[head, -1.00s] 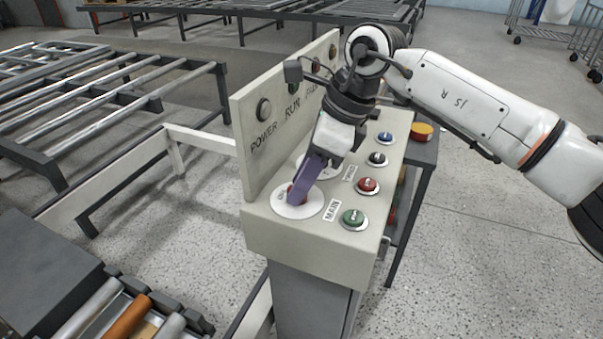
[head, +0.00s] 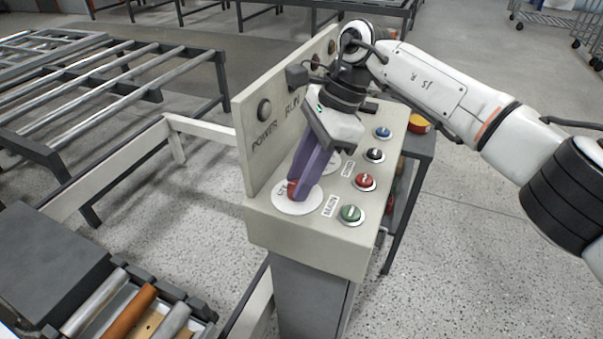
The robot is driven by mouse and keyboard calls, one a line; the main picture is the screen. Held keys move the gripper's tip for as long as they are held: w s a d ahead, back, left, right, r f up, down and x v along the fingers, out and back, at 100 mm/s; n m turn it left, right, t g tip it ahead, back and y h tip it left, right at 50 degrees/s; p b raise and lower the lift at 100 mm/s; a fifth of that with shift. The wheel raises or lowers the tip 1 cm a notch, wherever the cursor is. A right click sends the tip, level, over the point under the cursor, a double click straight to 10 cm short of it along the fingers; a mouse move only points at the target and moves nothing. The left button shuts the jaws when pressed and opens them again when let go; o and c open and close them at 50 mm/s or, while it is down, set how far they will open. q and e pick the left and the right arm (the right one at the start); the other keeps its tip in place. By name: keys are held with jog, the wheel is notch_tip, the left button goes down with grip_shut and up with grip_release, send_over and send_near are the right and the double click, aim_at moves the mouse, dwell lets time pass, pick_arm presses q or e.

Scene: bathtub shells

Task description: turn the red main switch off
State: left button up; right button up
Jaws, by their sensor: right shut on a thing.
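The red main switch (head: 292,188) sits on a white round plate (head: 296,206) at the front left of the control box's top, beside the MAIN label (head: 330,206). My right gripper (head: 298,190) reaches down from above, its purple fingers shut on the red switch. The fingers cover most of the switch, so its exact turn angle is hard to tell. My left gripper is not in view.
The control box (head: 308,247) also carries green (head: 350,214), red (head: 364,181), black (head: 374,155) and blue (head: 382,132) buttons close to the right of my gripper. An upright panel (head: 262,150) stands behind-left. Roller conveyors (head: 110,95) lie left.

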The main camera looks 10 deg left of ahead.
jog(key=o, duration=1.1)
jog(key=shift+c, duration=0.2)
jog(key=v, duration=1)
jog(key=shift+r, duration=0.2)
